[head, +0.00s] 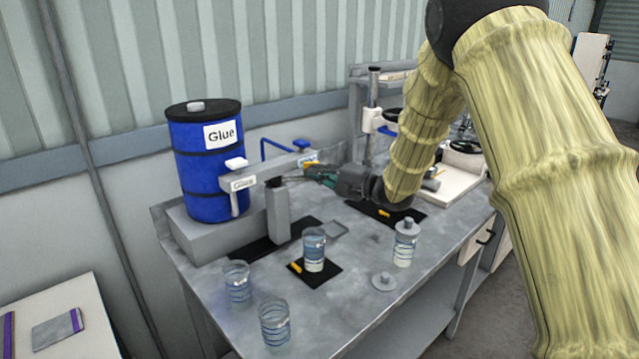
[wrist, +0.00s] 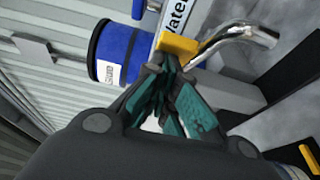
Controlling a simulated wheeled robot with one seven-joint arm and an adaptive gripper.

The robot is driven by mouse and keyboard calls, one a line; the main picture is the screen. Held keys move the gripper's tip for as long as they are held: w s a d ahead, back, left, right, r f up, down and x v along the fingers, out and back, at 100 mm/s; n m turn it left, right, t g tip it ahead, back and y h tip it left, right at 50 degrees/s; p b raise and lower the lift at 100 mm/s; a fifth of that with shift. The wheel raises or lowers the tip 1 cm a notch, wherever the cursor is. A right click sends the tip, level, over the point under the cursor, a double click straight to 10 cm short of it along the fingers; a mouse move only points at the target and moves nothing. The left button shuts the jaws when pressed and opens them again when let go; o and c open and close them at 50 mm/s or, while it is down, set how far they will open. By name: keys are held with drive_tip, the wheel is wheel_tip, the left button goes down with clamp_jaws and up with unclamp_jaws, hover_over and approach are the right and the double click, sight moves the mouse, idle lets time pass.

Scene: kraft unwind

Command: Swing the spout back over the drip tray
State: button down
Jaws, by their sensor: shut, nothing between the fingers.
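My gripper (head: 310,175) is shut and empty beside the dispenser bar at the back of the bench. In the wrist view its fingertips (wrist: 166,68) meet at a yellow tab (wrist: 177,45) by a "Water" label (wrist: 174,14). I cannot tell whether they touch it. A curved chrome spout (wrist: 240,36) extends right from the tab, its end beyond the grey post (wrist: 222,92). In the head view my gripper partly hides the spout. A black strip that looks like the drip tray (head: 262,246) lies at the foot of the post (head: 278,212).
A blue glue drum (head: 208,165) stands at left, with a Glue tap (head: 238,186) beside it. Jars (head: 236,284) stand at the bench front, one on a black mat (head: 322,276). A lidded jar (head: 404,245) and a loose lid (head: 384,281) are at right.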

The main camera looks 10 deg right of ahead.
drive_tip(key=shift+w+d+b, duration=0.15)
drive_tip(key=shift+w+b, duration=0.4)
drive_tip(key=shift+w, duration=0.1)
drive_tip(key=shift+r, duration=0.1)
drive_tip(key=s+a+b+v, duration=0.1)
drive_tip(key=b+v, duration=0.3)
drive_tip(key=v, duration=0.9)
drive_tip(key=shift+s, duration=0.15)
